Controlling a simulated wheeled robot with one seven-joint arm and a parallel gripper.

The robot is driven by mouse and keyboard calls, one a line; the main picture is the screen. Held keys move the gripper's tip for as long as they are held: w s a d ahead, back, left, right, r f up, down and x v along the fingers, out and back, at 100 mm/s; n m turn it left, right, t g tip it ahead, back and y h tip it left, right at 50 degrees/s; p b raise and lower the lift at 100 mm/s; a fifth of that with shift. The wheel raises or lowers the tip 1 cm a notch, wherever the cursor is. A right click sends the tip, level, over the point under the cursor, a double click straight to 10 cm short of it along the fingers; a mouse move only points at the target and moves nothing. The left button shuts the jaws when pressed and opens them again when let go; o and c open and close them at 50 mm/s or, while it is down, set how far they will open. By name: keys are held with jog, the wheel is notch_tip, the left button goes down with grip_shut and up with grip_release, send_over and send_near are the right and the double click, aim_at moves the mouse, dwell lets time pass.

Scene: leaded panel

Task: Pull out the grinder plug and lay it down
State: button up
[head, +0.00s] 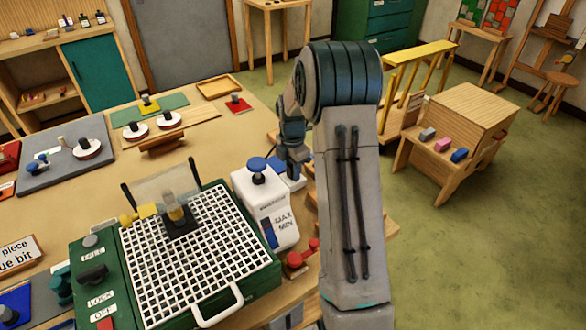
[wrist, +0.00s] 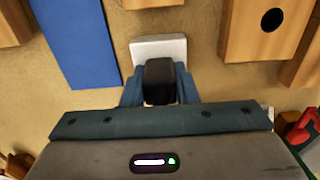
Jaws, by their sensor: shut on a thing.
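In the wrist view, my gripper (wrist: 159,90) is shut on the black plug (wrist: 160,77), one blue finger on each side. The plug sits against the white socket block (wrist: 150,48); I cannot tell how far in its pins are. In the head view, my gripper (head: 291,160) is at the table's right side, partly hidden by my own arm; the plug is not visible there. The grinder (head: 150,285), green with a white grid top, stands at the front of the table.
A white reservoir (head: 272,215) with a blue knob stands just left of my arm, beside a red item (head: 298,257). In the wrist view, a blue strip (wrist: 75,40) and a wooden block with a dark hole (wrist: 262,35) flank the socket. Bare tabletop (head: 215,150) lies left of my gripper.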

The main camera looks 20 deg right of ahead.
jog(key=shift+r+p, duration=0.5)
jog(key=shift+r, duration=0.4)
dwell(0.8)
jog(key=shift+r+p, duration=0.35)
jog(key=shift+r, duration=0.3)
jog(key=w+a+r+m, duration=0.4)
jog(key=a+m, duration=0.1)
jog(key=m, duration=0.5)
jog(key=w+a+r+m, duration=0.3)
jog(key=a+m, duration=0.3)
jog(key=m, duration=0.4)
jog(key=shift+w+a+r, duration=0.2)
jog(key=shift+w+r, duration=0.2)
jog(key=shift+w, duration=0.3)
